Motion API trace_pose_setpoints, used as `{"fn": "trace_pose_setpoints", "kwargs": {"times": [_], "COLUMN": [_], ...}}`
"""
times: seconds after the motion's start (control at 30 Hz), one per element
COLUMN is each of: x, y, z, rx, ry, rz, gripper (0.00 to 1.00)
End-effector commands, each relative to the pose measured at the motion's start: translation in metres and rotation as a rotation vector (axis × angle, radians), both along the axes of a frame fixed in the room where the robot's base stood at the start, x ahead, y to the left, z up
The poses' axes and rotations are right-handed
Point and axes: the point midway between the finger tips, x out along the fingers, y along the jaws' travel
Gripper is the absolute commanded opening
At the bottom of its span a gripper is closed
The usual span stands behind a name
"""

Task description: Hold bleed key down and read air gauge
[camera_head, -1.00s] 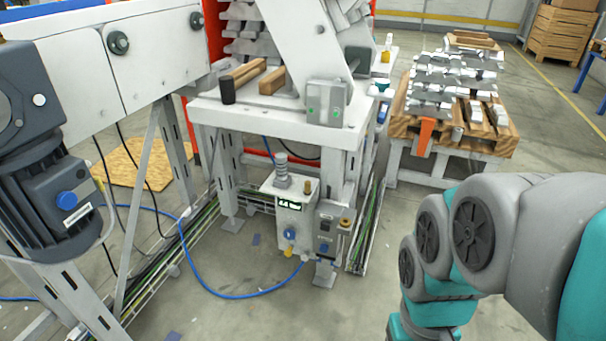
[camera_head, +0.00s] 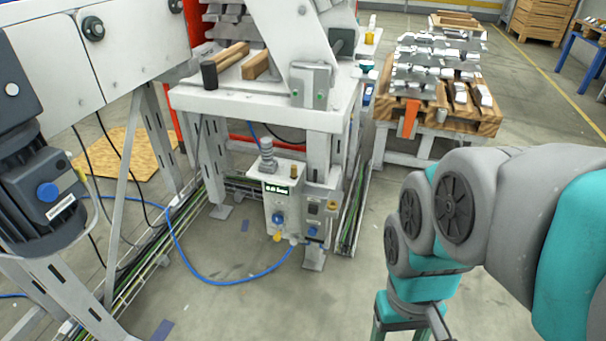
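A white air unit (camera_head: 284,205) stands below the machine table in the head view. Its small dark display (camera_head: 277,190) has green digits, too small to read surely; they look like 0.0 bar. A blue knob (camera_head: 278,218) and a yellow fitting (camera_head: 277,236) are on its front. I cannot tell which part is the bleed key. My arm comes in from the right and points down, well apart from the unit. My gripper's fingertips are below the picture edge.
A blue hose (camera_head: 215,281) loops over the floor in front. A pallet of ingots (camera_head: 470,122) stands at the back right. The floor between unit and arm is clear.

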Motion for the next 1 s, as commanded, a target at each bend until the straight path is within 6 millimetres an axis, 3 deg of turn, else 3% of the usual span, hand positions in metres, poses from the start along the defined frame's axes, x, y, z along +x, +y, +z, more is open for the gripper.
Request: {"fn": "trace_pose_setpoints", "kwargs": {"times": [0.27, 0.83, 1.0], "x": [0.0000, 0.0000, 0.0000], "y": [0.0000, 0.0000, 0.0000], "z": [0.0000, 0.0000, 0.0000], "rx": [0.000, 0.000, 0.000], "ry": [0.000, 0.000, 0.000], "rz": [0.000, 0.000, 0.000], "gripper": [0.64, 0.00, 0.00]}}
